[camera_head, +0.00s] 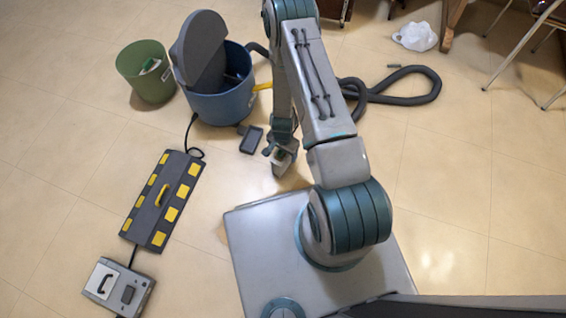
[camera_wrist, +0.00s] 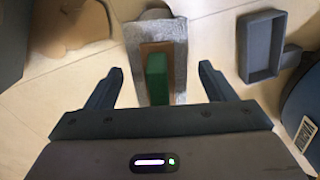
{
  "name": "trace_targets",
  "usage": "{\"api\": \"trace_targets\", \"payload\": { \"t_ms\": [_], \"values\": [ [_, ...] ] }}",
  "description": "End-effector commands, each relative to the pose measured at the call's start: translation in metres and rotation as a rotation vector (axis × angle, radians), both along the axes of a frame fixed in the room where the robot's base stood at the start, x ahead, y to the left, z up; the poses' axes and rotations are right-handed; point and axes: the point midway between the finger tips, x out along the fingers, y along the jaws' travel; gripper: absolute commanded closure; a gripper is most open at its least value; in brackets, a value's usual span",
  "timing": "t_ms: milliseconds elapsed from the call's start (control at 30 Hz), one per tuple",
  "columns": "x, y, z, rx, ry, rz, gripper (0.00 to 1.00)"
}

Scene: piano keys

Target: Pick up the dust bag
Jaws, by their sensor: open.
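The dust bag (camera_wrist: 178,30) looks like a grey, fuzzy pouch with a brown panel and a green upright tab (camera_wrist: 157,78). In the wrist view it lies ahead of my gripper (camera_wrist: 157,74), whose fingers are apart, one on each side of the tab. The fingers do not appear to touch it. In the head view, my gripper (camera_head: 280,152) is low over the floor beside the blue bin, and the bag (camera_head: 283,166) is partly hidden beneath it.
A small dark tray (camera_head: 251,140) lies left of my gripper; it also shows in the wrist view (camera_wrist: 262,48). A blue bin (camera_head: 222,105) with a raised grey lid and a green bin (camera_head: 152,85) stand beyond. A dark hose (camera_head: 405,98) lies right. A yellow-marked dark panel (camera_head: 163,200) lies left.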

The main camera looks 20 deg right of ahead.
Motion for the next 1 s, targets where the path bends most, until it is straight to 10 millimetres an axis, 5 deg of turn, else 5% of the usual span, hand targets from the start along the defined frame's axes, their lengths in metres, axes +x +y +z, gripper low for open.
{"api": "trace_targets", "payload": {
  "t_ms": [100, 333, 567, 1000],
  "values": [
    [-0.001, 0.0, -0.017, 0.0, 0.001, 0.0, 0.24],
    [-0.001, 0.0, -0.016, 0.001, 0.001, 0.0, 0.26],
    [-0.001, 0.0, -0.016, 0.001, 0.001, 0.0, 0.88],
    [0.0, 0.0, -0.001, 0.0, 0.0, 0.0, 0.88]
  ]
}}
